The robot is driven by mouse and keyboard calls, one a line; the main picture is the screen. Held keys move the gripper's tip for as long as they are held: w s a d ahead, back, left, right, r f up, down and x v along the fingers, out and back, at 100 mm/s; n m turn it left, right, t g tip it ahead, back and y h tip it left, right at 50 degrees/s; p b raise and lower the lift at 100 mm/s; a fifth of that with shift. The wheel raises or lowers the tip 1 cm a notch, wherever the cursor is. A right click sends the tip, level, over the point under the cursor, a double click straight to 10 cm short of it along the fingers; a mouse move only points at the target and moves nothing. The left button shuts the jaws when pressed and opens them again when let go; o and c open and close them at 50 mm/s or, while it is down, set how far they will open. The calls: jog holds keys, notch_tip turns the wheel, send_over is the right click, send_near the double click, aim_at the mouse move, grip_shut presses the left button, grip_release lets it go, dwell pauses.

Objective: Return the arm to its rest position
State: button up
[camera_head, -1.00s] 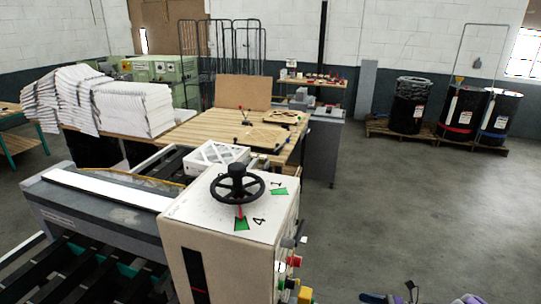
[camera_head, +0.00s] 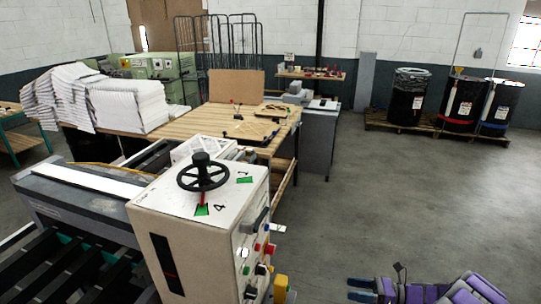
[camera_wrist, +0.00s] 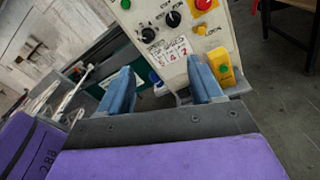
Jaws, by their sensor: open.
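My gripper (camera_wrist: 162,92) is open and empty in the wrist view, with its two blue fingers apart. Beyond the fingers is the machine's control panel (camera_wrist: 187,38), with a red button, black knobs and a yellow box. In the head view my gripper (camera_head: 361,290) shows at the bottom, right of centre, beside my purple arm. It is apart from the beige machine cabinet (camera_head: 195,225), over the grey floor.
The cabinet carries a black handwheel (camera_head: 203,173) on top and buttons on its right side. A wooden table (camera_head: 190,127) with stacked paper (camera_head: 128,105) stands behind. Black drums (camera_head: 463,105) stand on pallets at the back right. The floor (camera_head: 400,200) between is clear.

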jog(key=s+a+r+n+g+h+b, duration=0.15)
jog(key=s+a+r+n+g, duration=0.25)
jog(key=a+r+n, duration=0.4)
jog(key=s+a+r+n+g+h+b, duration=0.1)
jog(key=s+a+r+n+g+h, duration=0.25)
jog(key=a, duration=0.55)
jog(key=s+a+r+n+g+h+b, duration=0.1)
jog(key=s+a+r+n+h, duration=0.2)
jog(key=s, duration=0.5)
jog(key=s+a+r+n+g+h+b, duration=0.1)
jog(key=s+r+n+h+b, duration=0.15)
jog(key=s+n, duration=0.45)
jog(key=s+d+f+n+t+h, duration=0.1)
jog(key=s+d+n+h, duration=0.1)
jog(key=s, duration=0.5)
jog(key=s+d+f+n+t+h+b, duration=0.1)
jog(key=s+d+f+t+h, duration=0.1)
jog(key=s+d+h, duration=0.2)
jog(key=s+d, duration=0.1)
jog(key=s, duration=0.2)
jog(key=shift+s+d+n, duration=0.15)
jog(key=shift+s+n, duration=0.05)
jog(key=shift+n, duration=0.15)
jog(key=shift+f, duration=0.1)
